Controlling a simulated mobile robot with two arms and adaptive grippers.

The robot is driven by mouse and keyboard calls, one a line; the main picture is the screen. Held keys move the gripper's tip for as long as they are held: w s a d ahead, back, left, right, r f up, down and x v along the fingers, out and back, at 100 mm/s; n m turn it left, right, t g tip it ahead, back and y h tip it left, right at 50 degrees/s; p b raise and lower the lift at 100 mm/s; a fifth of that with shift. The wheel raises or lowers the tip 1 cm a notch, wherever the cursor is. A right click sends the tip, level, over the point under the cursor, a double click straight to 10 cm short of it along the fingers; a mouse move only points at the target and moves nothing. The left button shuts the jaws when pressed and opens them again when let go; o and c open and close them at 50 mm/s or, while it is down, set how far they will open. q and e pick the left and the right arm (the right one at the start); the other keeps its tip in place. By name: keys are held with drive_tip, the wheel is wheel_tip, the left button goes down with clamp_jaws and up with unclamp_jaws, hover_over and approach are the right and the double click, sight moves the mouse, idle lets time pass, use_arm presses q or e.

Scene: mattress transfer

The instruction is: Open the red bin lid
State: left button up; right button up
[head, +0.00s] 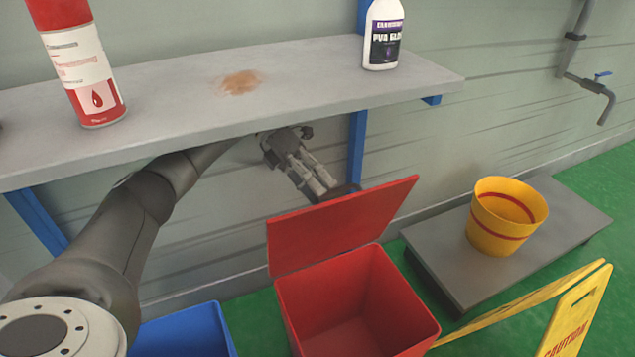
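The red bin (362,307) stands on the green floor below the shelf, and its inside looks empty. Its red lid (342,223) is raised at the back and stands steeply tilted, so the bin's mouth is uncovered. My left arm reaches in from the left under the shelf. My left gripper (328,190) is behind and above the lid, near its upper edge. The lid partly hides the fingertips, so I cannot tell whether they touch it or how far apart they are. My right gripper is out of view.
A grey shelf (200,95) above my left arm holds a red-and-white spray can (80,65) and a glue bottle (383,35). A blue bin (185,333) stands left. To the right are a grey platform (440,262) with a yellow bucket (503,215) and a yellow caution sign (575,315).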

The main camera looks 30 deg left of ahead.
use_arm(q)
drive_tip(key=shift+s+f, duration=0.1)
drive_tip(key=shift+f, duration=0.1)
drive_tip(key=shift+a+r, duration=0.1)
drive_tip(key=v, duration=0.7)
drive_tip(key=shift+r, duration=0.3)
idle(0.6)
